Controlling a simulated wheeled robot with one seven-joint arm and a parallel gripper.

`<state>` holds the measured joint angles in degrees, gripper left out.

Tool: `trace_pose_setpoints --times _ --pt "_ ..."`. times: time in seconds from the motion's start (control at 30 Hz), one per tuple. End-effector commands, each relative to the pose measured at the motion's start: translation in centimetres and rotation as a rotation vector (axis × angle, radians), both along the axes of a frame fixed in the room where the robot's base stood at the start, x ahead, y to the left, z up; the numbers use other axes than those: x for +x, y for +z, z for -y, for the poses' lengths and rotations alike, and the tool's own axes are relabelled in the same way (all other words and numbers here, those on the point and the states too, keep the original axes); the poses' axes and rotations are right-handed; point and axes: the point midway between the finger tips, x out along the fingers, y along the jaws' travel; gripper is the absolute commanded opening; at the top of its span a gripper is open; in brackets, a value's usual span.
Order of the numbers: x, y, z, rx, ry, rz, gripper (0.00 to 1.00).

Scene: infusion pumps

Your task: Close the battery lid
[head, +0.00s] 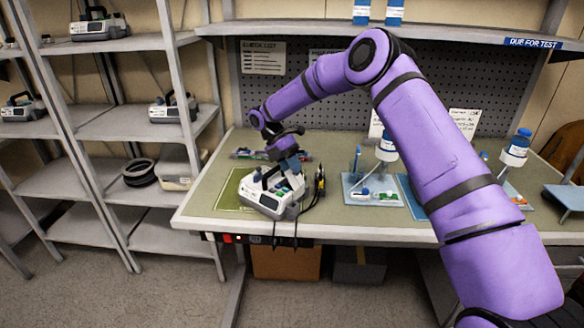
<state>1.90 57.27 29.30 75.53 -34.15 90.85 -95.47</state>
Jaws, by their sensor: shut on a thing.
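A white and grey infusion pump (264,198) with a dark carry handle lies on the green mat at the left of the workbench. Its right side shows small green and red parts (286,185). My gripper (290,163) is over the pump's back right part, pointing down at it. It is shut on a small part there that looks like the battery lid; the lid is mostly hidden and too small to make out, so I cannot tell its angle. Dark cables hang from the pump over the bench's front edge.
The green mat (231,202) lies under the pump. Pens or tools (319,182) stand right beside the pump. Shelves (125,128) with more pumps stand at left.

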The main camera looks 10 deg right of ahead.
Motion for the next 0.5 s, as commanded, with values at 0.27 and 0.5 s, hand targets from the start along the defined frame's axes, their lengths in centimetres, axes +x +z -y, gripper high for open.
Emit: trace_pose_setpoints --times 0.27,0.5 --pt "0.02 0.02 0.01 0.001 0.0 0.001 0.39" --pt "0.01 0.02 0.01 0.001 0.0 0.001 0.47"
